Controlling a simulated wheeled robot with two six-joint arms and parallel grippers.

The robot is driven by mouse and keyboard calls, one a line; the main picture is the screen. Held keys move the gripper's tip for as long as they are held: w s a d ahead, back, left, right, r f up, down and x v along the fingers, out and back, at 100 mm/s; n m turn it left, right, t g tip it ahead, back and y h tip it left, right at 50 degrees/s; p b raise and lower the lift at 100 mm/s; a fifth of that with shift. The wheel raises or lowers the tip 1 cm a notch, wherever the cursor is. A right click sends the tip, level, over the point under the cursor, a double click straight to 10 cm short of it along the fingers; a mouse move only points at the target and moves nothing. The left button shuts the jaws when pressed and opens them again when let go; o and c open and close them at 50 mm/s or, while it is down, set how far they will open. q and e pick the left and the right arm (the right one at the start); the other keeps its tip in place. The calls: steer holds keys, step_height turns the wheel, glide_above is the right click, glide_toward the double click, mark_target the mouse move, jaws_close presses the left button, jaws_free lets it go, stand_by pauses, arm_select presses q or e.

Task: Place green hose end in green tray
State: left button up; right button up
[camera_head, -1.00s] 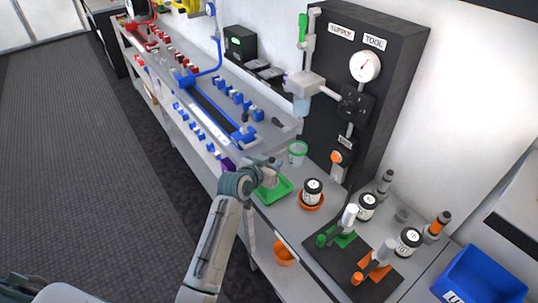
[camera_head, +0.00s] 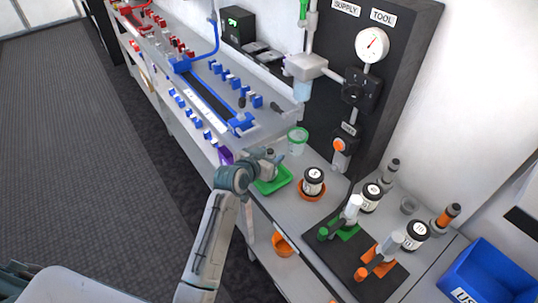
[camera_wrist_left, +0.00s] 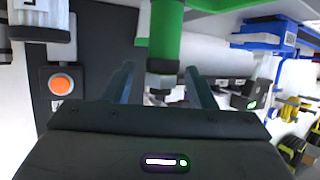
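The green tray (camera_head: 282,184) lies on the bench in the head view, partly hidden by my left gripper (camera_head: 272,158) just above and behind its rim. In the left wrist view my left gripper (camera_wrist_left: 160,82) has its two fingers apart. A green cylinder with a dark tip, seemingly the green hose end (camera_wrist_left: 166,40), stands between the fingers with a visible gap on each side. A flat green surface, likely the tray (camera_wrist_left: 220,5), shows at the top edge, by the cylinder's far end. Whether the cylinder rests in the tray is unclear. My right gripper is not in view.
A green-rimmed clear cup (camera_head: 298,141) stands behind the tray. The dark supply panel (camera_head: 420,60) rises behind. Blue fixtures line the bench to the left.

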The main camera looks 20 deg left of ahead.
arm_select(q)
steer(key=b+v, duration=0.2)
steer(key=v, duration=0.9)
steer(key=shift+s+r+b, duration=0.25)
steer(key=shift+s+b, duration=0.05)
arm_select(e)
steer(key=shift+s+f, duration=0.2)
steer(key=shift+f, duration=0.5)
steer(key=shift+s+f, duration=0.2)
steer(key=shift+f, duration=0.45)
arm_select(q)
steer(key=shift+a, duration=0.1)
